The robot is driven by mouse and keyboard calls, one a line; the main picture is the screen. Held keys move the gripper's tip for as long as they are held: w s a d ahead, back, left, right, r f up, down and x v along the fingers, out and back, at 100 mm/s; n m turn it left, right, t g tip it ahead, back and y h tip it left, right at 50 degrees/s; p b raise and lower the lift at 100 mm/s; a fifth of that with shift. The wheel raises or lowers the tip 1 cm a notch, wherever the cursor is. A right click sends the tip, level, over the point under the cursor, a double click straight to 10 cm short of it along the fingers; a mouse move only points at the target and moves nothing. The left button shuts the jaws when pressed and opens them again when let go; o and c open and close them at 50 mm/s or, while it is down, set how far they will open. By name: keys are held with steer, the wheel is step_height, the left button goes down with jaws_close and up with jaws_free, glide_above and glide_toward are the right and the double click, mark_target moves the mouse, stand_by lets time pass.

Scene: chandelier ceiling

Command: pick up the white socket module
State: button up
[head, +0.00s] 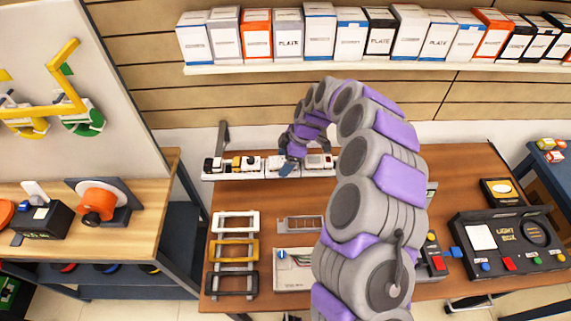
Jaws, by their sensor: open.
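A row of small modules sits on a white rail (240,176) at the back of the wooden table. A pale module (318,160) with a greyish top stands toward the right of the row, and another white module (272,162) stands left of it. They are too small for me to tell which is the white socket module. My gripper (305,159) is open and points down over the right part of the row, close to the pale module. One finger is left of that module, near a blue-grey part (287,166). My arm hides the right end of the rail.
White, yellow and black frames (235,251) stand at the table's front left. A white box (293,284) with a blue knob lies beside them. A black light box (508,242) is at right. A shelf of boxes (350,66) hangs above.

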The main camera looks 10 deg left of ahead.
steer(key=shift+a+f, duration=0.15)
steer(key=shift+a, duration=0.85)
steer(key=shift+c, duration=0.5)
steer(key=d, duration=0.3)
steer(key=shift+w+d+r, duration=0.1)
steer(key=shift+d+r, duration=0.2)
steer(key=shift+r, duration=0.05)
steer(key=c, duration=0.6)
steer(key=shift+c, duration=0.7)
steer(key=shift+s+a+f, duration=0.1)
steer(key=shift+a, duration=0.35)
steer(key=shift+s+a+f, duration=0.1)
steer(key=shift+a, duration=0.35)
steer(key=c, duration=0.3)
